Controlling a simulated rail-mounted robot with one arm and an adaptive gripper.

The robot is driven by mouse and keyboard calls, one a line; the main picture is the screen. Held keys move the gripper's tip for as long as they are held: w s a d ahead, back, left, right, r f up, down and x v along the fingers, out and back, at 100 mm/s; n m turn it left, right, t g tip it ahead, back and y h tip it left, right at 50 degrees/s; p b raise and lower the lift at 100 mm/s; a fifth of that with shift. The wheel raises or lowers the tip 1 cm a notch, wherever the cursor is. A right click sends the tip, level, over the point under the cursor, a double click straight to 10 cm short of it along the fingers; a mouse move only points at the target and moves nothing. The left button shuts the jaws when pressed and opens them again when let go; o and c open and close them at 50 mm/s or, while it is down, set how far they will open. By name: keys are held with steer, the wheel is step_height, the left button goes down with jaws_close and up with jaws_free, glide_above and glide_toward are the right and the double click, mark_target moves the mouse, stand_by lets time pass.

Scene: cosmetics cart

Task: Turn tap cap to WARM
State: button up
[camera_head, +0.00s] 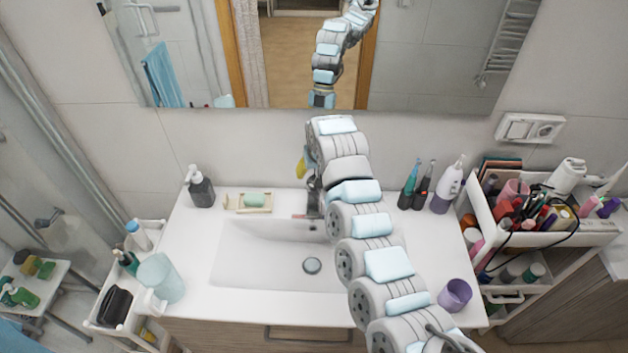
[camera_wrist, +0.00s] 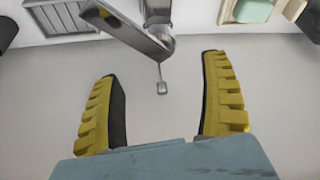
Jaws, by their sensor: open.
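The metal tap (camera_head: 314,197) stands at the back edge of the white sink, partly hidden by my arm. In the wrist view, the tap (camera_wrist: 128,33) shows as a grey metal bar at the top, with a thin rod and small rounded end below it. My gripper (camera_wrist: 160,70) is open and empty. Its two yellow-and-black fingers are spread apart, with the rod's end between them in the picture. The tap body lies beyond the fingertips, and no contact shows. In the head view, only a bit of yellow finger (camera_head: 301,166) shows beside my arm. WARM markings cannot be made out.
A soap dish (camera_head: 240,205) with green soap and a dark pump bottle (camera_head: 200,188) stand left of the tap. A mirror (camera_head: 420,60) hangs behind. A purple cup (camera_head: 455,296) sits front right.

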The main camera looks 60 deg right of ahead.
steer(key=shift+p+x, duration=0.4)
steer(key=shift+x, duration=3.9)
steer(key=shift+d+f+b, duration=0.1)
steer(key=shift+f+b, duration=0.15)
steer(key=shift+b, duration=0.05)
steer(key=c, duration=1.3)
